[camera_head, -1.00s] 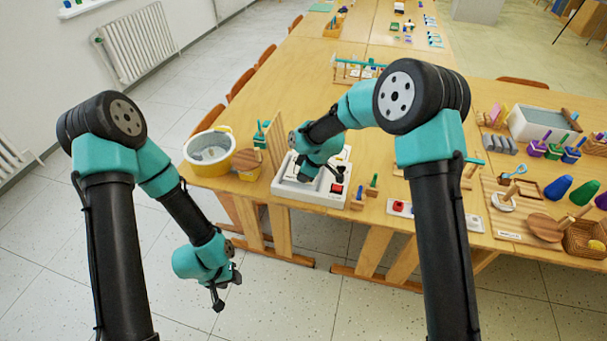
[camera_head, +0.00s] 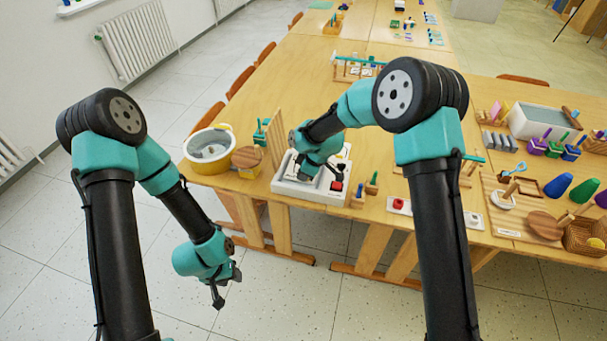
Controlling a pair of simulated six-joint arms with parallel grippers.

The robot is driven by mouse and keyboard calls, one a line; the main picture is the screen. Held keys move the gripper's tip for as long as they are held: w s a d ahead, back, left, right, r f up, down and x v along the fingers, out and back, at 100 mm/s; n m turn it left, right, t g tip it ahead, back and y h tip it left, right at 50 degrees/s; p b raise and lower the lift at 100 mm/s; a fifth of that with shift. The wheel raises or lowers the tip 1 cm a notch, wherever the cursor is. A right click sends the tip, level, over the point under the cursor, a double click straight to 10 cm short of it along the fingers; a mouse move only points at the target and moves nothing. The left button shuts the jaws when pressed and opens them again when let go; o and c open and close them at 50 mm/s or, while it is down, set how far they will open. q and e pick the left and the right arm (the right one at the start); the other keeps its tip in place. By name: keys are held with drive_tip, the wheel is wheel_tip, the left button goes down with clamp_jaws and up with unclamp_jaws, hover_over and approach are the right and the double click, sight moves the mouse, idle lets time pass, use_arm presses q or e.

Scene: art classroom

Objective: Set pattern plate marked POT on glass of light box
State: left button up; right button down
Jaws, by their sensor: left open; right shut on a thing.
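The light box (camera_head: 300,190) is a white box with a red switch on its front right, standing at the front edge of the wooden table. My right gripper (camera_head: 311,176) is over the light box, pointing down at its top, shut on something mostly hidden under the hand. I cannot make out the POT plate or its marking, nor whether the held thing touches the glass. My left gripper (camera_head: 222,290) is open and empty, hanging in front of the table above the floor.
A wooden board (camera_head: 500,208) with several tools lies further right.

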drive_tip(key=shift+f, duration=0.6)
idle(0.6)
drive_tip(key=c, duration=1.2)
unclamp_jaws()
drive_tip(key=v, duration=1.7)
drive_tip(key=shift+r, duration=0.25)
